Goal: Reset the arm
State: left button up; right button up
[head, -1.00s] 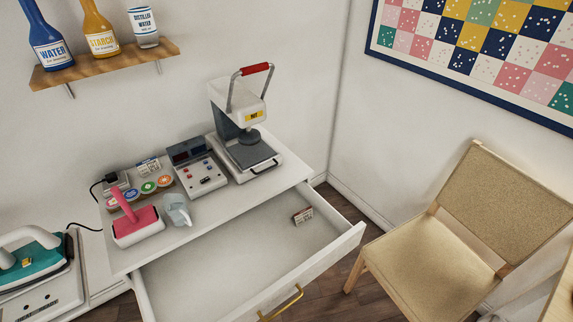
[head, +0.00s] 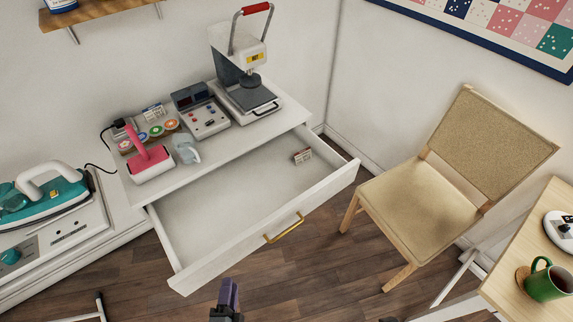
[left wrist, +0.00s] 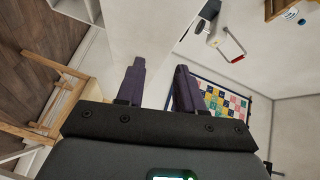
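My left gripper (head: 228,302) shows at the bottom edge of the head view, in front of the open drawer (head: 225,262) and apart from it. In the left wrist view its two dark purple fingers (left wrist: 160,80) stand apart with nothing between them, so it is open. My right gripper is not clearly in view. The white drawer is pulled out of the cabinet, with a gold handle (head: 283,228) on its front. A small labelled block (head: 302,156) lies inside it.
On the cabinet top stand a heat press (head: 243,70), a control box (head: 202,112) and a pink-handled tool (head: 148,160). A teal iron (head: 45,198) is at left. A wooden chair (head: 430,195) and a table with a green mug (head: 545,282) are at right. Floor shows before the drawer.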

pick_arm(q)
jog(key=s+a+r+n+g+h, duration=0.1)
jog(key=a+r+n+g, duration=0.4)
jog(key=r+n+g, duration=0.15)
jog(key=s+a+n+g, duration=0.1)
jog(key=s+n+g, duration=0.6)
jog(key=s, duration=0.3)
notch_tip(320, 180, up, 38)
jog(key=p, duration=3.8)
notch_tip(320, 180, down, 60)
jog(key=b, duration=6)
jog(key=shift+f+y, duration=0.2)
jog(key=shift+y, duration=0.2)
jog(key=shift+w, duration=0.1)
jog(key=shift+a, duration=0.1)
